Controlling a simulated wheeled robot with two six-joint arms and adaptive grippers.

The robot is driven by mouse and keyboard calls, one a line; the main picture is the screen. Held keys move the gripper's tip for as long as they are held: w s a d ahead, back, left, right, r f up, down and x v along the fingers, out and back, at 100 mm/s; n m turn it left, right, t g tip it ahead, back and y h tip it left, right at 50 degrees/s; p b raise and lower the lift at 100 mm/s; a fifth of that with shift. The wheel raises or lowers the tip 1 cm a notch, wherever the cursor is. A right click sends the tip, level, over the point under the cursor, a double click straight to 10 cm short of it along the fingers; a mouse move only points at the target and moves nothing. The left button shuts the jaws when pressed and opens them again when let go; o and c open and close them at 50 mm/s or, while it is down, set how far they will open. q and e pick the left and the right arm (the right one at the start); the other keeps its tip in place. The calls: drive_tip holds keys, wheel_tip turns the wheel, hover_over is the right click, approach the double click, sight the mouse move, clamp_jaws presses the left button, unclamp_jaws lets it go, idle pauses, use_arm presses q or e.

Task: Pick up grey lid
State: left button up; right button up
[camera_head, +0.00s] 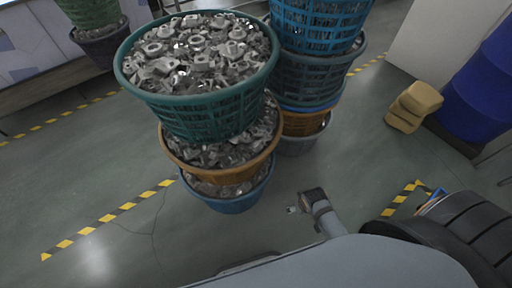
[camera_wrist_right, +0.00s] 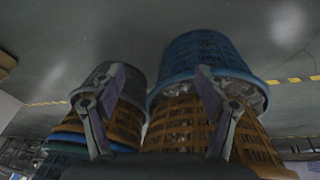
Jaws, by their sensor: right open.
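I cannot make out a grey lid in either view. In the right wrist view my right gripper (camera_wrist_right: 160,72) is open, its two fingers apart with nothing between them. Stacked baskets show beyond the fingers, upside down in that picture. In the head view a grey arm part of mine (camera_head: 320,212) reaches up from the lower edge, but no gripper fingers are clear there. My left gripper is not in view.
A teal basket (camera_head: 205,114) full of metal parts tops a stack with an orange basket (camera_head: 225,174) and a blue one (camera_head: 237,204). Another stack with a blue basket (camera_head: 322,28) stands behind. Yellow blocks (camera_head: 414,106) and a blue barrel (camera_head: 480,100) are right.

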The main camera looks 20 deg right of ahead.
drive_tip(key=w+a+r+t, duration=0.1)
drive_tip(key=w+r, duration=0.1)
drive_tip(key=r, duration=0.6)
drive_tip(key=w+a+r, duration=0.1)
drive_tip(key=w+r, duration=0.1)
drive_tip(key=r, duration=0.5)
drive_tip(key=n+y, duration=0.3)
drive_tip(key=n, duration=0.3)
approach(257, 145)
drive_tip(key=b+x, duration=0.1)
drive_tip(key=x, duration=0.7)
drive_tip(key=shift+f, duration=0.3)
drive_tip(key=shift+r, duration=0.1)
drive_tip(key=c, duration=1.4)
